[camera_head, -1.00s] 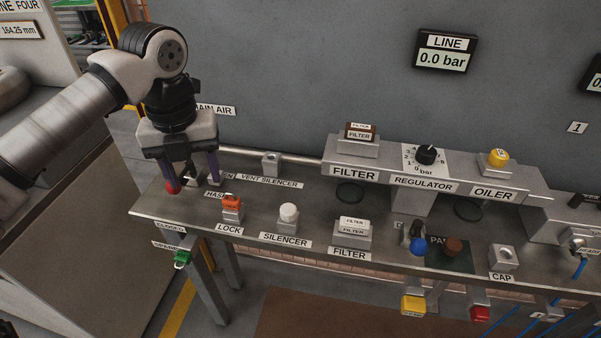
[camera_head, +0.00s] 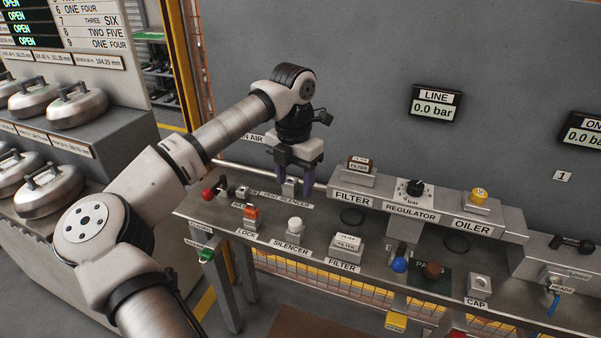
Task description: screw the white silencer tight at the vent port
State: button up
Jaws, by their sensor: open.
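The white silencer (camera_head: 295,226) stands upright in its holder on the bench, above the SILENCER label. The vent port (camera_head: 290,186) is a small metal block on the pipe at the wall, above the VENT SILENCER label (camera_head: 283,198). My gripper (camera_head: 294,192) points down over the vent port, its two dark fingers apart on either side of it. I see nothing held between the fingers. Whether the fingers touch the port is too small to tell. The silencer is apart from the gripper, in front of it and slightly right.
The red-knobbed main air valve (camera_head: 208,194) and the orange lock (camera_head: 250,213) are left of the silencer. The filter, regulator and oiler unit (camera_head: 415,205) stands right of the port. A spare white filter (camera_head: 346,243) is right of the silencer. The line display (camera_head: 435,104) reads 0.0 bar.

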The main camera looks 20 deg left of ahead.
aim_at(295, 221)
notch_tip(295, 221, down, 12)
jog(key=shift+f+p, duration=0.1)
jog(key=shift+p, duration=1.1)
jog(key=c, duration=1)
jog(key=n, duration=0.3)
jog(key=shift+n, duration=0.4)
jog(key=shift+r, duration=0.25)
jog(key=shift+r+p, duration=0.35)
jog(key=shift+r, duration=1)
